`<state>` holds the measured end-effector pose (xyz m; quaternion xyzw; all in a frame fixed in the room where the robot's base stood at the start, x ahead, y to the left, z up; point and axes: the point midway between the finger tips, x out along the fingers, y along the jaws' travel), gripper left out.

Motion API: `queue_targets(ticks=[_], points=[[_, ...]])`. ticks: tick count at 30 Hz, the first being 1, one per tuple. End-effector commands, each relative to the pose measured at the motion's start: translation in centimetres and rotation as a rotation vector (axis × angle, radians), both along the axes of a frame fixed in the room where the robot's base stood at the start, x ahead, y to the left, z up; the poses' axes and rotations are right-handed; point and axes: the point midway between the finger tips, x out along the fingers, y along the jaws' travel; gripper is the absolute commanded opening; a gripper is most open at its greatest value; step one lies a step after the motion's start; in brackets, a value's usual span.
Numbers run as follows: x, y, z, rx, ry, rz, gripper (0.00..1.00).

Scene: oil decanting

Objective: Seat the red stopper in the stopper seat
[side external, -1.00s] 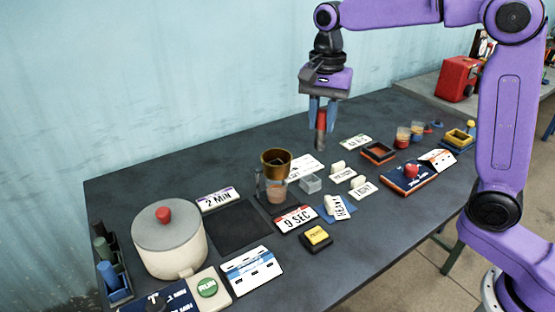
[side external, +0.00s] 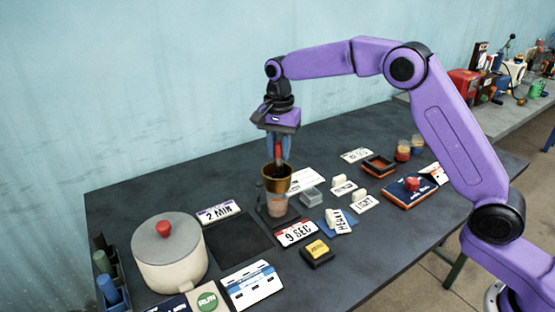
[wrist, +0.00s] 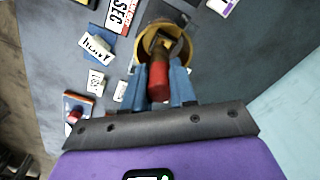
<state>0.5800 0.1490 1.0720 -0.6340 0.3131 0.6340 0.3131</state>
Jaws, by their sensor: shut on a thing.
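My gripper (side external: 279,150) points down with its blue fingers shut on the red stopper (side external: 278,155). The stopper hangs upright over the brass funnel (side external: 277,180). Its lower end is hidden by or close to the funnel rim, and I cannot tell whether it touches. In the wrist view, the red stopper (wrist: 158,84) sits between the fingers, with the open funnel (wrist: 183,40) just beyond its end. The funnel stands above a clear cup (side external: 277,204) with orange-brown contents. No stopper seat is clearly marked; the inside of the funnel is partly hidden.
A white pot (side external: 169,255) with a grey lid stands at the front left. A "9 SEC" sign (side external: 296,234), a yellow-topped block (side external: 317,252) and a grey open box (side external: 311,197) stand near the funnel. The dark mat (side external: 240,240) is bare.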

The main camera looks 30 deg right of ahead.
Motion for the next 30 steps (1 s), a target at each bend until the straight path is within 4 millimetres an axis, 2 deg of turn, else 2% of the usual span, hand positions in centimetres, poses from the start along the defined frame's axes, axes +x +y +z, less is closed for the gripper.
queue_targets(ticks=[3, 9, 22, 23, 24, 25, 30], points=[[0.5, 0.1, -0.7, 0.000, 0.000, 0.000, 0.00], [0.5, 0.1, -3.3, -0.001, 0.001, -0.001, 0.00], [0.5, 0.1, -4.0, 0.000, 0.000, -0.001, 0.00], [0.4, 0.1, -3.9, 0.000, 0.000, -0.001, 0.36], [0.4, 0.1, -3.9, 0.000, 0.000, -0.001, 0.49], [0.4, 0.1, -3.9, 0.000, 0.000, -0.001, 0.52], [0.4, 0.1, -3.9, 0.000, 0.000, -0.001, 0.52]])
